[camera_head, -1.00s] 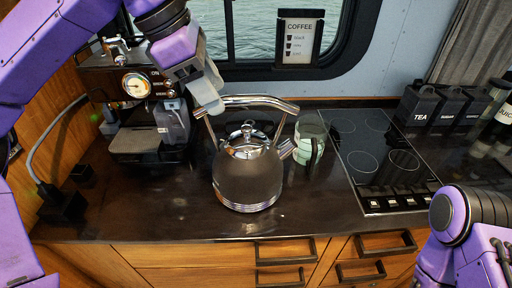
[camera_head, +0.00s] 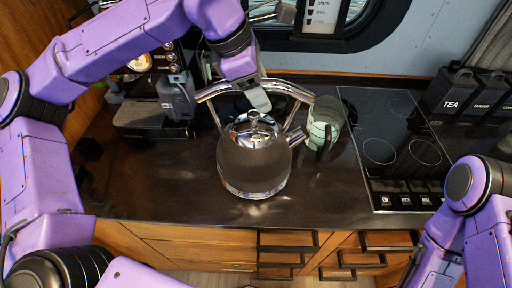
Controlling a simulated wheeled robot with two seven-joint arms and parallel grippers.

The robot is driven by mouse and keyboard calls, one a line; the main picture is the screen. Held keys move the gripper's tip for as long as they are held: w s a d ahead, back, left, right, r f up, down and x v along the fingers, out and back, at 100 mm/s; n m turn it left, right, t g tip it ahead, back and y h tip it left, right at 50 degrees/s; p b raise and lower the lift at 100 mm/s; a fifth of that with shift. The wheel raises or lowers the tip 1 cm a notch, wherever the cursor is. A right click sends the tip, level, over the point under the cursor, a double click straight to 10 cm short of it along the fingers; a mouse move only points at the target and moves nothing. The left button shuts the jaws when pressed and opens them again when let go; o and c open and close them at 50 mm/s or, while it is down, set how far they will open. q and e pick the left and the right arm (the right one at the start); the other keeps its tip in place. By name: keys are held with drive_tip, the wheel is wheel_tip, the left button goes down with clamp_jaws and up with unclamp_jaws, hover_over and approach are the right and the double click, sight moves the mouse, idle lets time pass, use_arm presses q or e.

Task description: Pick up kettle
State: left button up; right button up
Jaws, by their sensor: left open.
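The kettle (camera_head: 252,165) stands upright on the dark counter. It has a dark grey body, a shiny lid, a spout to the right and a chrome arched handle (camera_head: 292,90). My left gripper (camera_head: 258,100) is open at the middle of the handle, above the lid. Its fingers point down and overlap the handle in the picture; I cannot tell whether they touch it. My right arm shows at the lower right, but its gripper is out of view.
A glass pitcher (camera_head: 325,125) stands right of the kettle, close to the spout. A black cooktop (camera_head: 395,150) lies further right, with dark canisters (camera_head: 452,92) behind it. A coffee machine (camera_head: 150,115) stands at the left. The counter front (camera_head: 160,205) is clear.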

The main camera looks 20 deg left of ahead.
use_arm(q)
drive_tip(key=shift+f, duration=0.15)
drive_tip(key=shift+s, duration=0.25)
drive_tip(key=shift+c, duration=0.3)
drive_tip(key=shift+w, duration=0.1)
clamp_jaws()
idle(0.6)
